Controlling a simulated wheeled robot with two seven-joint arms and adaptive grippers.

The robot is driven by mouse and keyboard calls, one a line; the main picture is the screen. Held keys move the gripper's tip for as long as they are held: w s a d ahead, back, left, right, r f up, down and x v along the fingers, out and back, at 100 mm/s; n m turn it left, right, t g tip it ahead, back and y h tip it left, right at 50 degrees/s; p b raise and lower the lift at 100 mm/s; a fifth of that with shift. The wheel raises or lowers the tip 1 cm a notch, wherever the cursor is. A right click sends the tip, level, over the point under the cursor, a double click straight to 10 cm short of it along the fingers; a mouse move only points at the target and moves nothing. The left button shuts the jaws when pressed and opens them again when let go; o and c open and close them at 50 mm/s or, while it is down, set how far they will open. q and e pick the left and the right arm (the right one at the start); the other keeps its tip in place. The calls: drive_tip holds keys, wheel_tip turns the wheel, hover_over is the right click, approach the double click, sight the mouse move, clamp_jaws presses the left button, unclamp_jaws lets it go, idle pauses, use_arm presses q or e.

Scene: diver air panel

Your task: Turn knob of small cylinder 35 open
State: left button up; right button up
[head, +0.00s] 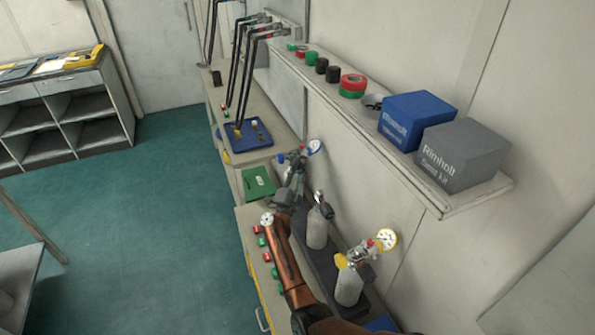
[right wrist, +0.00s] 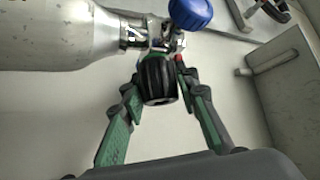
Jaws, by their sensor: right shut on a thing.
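My right gripper (head: 292,182) is at the far end of the bench, at a small cylinder's valve with a blue knob (head: 281,158) and a gauge (head: 315,147). In the right wrist view the grey cylinder (right wrist: 65,35) lies across the upper left. Its blue knob (right wrist: 190,12) is at the top, and a black ribbed knob (right wrist: 157,78) sits between the fingertips of my right gripper (right wrist: 160,82), which is shut on it. I cannot read a number on any cylinder. My left gripper is not in view.
A grey cylinder (head: 317,230) and a yellow-knobbed cylinder (head: 349,287) with a gauge (head: 386,239) stand close to my right arm. A wall shelf (head: 440,205) holds a blue box (head: 417,120) and a grey box (head: 465,160). A green case (head: 258,182) lies left of the gripper.

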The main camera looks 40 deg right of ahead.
drive_tip(key=shift+f+n+t+b, duration=0.15)
drive_tip(key=shift+n+t+b, duration=0.4)
drive_tip(key=shift+n+t, duration=0.35)
drive_tip(key=o, duration=1.2)
drive_tip(key=v, duration=1.2)
drive_tip(key=shift+c, duration=0.3)
